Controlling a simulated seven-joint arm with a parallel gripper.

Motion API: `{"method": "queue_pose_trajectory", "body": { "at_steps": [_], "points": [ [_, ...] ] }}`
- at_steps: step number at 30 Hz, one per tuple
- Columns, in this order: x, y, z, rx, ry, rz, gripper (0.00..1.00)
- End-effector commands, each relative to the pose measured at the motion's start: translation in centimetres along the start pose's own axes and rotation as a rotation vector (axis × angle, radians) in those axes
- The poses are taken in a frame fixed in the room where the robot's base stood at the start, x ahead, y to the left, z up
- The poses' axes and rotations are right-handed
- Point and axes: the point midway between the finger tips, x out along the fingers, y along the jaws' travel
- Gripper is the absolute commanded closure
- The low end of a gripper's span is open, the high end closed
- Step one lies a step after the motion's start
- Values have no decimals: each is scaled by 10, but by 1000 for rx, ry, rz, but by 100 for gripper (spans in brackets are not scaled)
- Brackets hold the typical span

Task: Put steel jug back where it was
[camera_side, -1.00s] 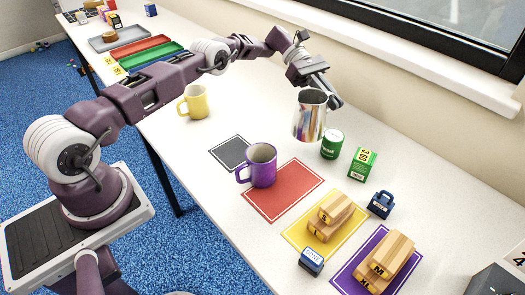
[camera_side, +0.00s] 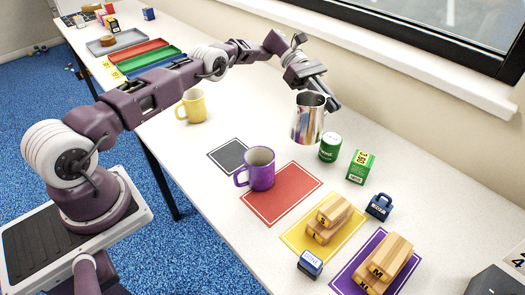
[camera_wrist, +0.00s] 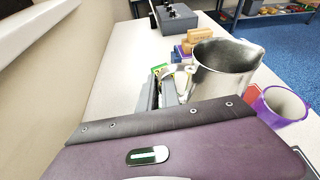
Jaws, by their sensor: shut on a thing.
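The steel jug (camera_side: 308,118) is shiny and upright, at the back of the white table, left of a green can (camera_side: 330,147). My gripper (camera_side: 330,98) is shut on the jug at its right side; the handle itself is hard to make out in the side view. In the wrist view the jug (camera_wrist: 222,75) stands with its open mouth up, just beyond my gripper (camera_wrist: 172,85). Whether the jug's base touches the table cannot be told.
A purple mug (camera_side: 257,168) stands by the red mat (camera_side: 283,200), near a dark grey mat (camera_side: 228,155). A yellow mug (camera_side: 193,105) is farther left. A green box (camera_side: 361,166), navy stamp (camera_side: 380,206) and wooden blocks (camera_side: 388,262) are on the right. Table between yellow mug and jug is clear.

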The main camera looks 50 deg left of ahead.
Motion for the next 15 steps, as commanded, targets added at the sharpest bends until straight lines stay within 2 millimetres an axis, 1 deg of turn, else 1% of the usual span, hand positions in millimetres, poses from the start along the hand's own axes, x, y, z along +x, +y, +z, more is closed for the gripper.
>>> {"method": "queue_pose_trajectory", "body": {
  "at_steps": [2, 5, 8, 11, 14, 15],
  "points": [
    [-8, 3, 2, -9, -4, 26, 100],
    [-25, 12, 2, -31, -11, 89, 100],
    [-49, 21, 1, -64, -22, 175, 100],
    [-77, 28, -2, -102, -35, 277, 100],
    [-110, 33, -10, -147, -50, 400, 100],
    [-124, 33, -15, -166, -55, 451, 100]
  ]
}}
